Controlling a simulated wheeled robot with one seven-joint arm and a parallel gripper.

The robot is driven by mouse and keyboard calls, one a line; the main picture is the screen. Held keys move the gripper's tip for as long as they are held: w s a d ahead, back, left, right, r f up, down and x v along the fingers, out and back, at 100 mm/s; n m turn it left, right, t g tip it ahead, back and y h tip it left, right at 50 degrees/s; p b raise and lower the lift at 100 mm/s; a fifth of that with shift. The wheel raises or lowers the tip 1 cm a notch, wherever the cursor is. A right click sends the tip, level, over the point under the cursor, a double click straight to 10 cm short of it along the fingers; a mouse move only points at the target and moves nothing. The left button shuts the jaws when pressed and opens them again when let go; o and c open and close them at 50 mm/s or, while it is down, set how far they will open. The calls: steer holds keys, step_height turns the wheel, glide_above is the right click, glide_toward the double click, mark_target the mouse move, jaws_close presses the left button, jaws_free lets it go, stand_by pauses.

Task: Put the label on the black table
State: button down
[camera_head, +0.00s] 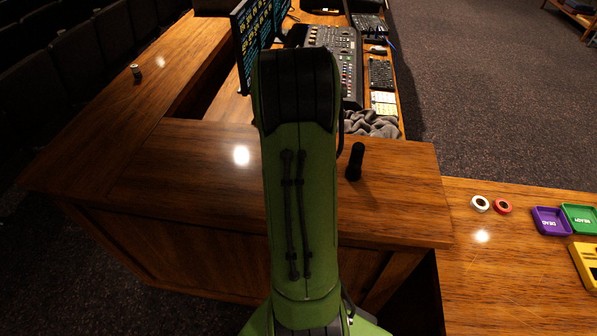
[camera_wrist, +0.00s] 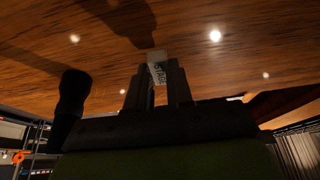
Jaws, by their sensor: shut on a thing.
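A small white label (camera_wrist: 157,70) with dark print is held between the fingertips of my gripper (camera_wrist: 157,82) in the wrist view. My gripper is shut on it, above or close to a glossy brown wooden surface; I cannot tell whether the label touches it. In the head view my green arm hides the gripper and the label. No clearly black table shows in either view; the desk (camera_head: 190,190) under my arm is brown wood.
A black cylinder (camera_head: 355,162) stands on the desk right of my arm. A mixing console (camera_head: 333,50), a monitor (camera_head: 258,35) and a grey cloth (camera_head: 372,124) lie beyond. Tape rolls (camera_head: 480,204), a purple tray (camera_head: 550,221) and a green tray (camera_head: 580,218) sit at right.

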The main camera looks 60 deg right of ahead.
steer(key=shift+f, duration=1.2)
steer(key=shift+f, duration=0.1)
steer(key=shift+f+b, duration=0.15)
steer(key=shift+b, duration=0.2)
steer(key=c, duration=1)
jaws_free()
steer(key=p+v, duration=0.2)
steer(key=v, duration=1)
steer(key=shift+a+r, duration=0.1)
steer(key=shift+r, duration=0.15)
